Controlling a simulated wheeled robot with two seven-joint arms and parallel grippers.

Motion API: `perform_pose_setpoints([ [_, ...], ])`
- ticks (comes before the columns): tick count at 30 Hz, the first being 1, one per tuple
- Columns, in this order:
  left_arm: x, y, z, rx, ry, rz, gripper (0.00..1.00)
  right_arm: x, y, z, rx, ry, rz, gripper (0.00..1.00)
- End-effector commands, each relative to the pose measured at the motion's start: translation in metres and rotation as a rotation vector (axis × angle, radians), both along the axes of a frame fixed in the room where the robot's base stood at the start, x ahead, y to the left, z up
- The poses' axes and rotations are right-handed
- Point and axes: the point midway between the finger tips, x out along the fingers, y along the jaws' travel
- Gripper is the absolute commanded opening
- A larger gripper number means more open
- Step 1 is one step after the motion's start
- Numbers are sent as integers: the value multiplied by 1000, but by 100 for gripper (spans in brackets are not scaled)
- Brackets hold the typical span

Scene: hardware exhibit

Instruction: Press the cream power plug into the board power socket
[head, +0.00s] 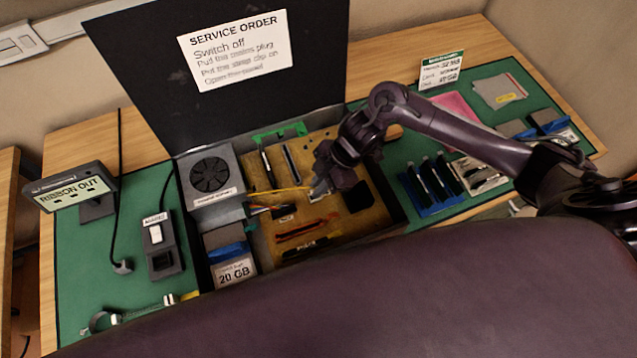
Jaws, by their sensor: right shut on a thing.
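My right gripper (321,187) reaches down into the open computer case from the right, with its fingertips low over the tan board (345,222). It is shut on a small pale piece, which looks like the cream power plug; the fingers hide most of it. A thin yellow wire (285,190) runs from the left towards the fingertips. The board power socket cannot be made out; it may be hidden under the gripper. I cannot tell whether the plug touches the socket. My left gripper is not in view.
A power supply with a fan (211,178) fills the case's back left, with a 20 GB drive (235,271) in front. The raised black lid (140,75) stands behind. A switch box (161,246) and a "RIBBON OUT" display (75,191) stand left; a blue rack (432,188) stands right.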

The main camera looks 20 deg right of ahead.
Motion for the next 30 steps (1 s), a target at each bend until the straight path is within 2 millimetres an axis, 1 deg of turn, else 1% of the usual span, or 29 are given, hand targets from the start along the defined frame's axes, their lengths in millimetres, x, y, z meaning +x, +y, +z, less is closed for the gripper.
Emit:
perform_pose_setpoints([
  [30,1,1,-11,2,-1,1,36,0,0,-16,0,0,0,0],
])
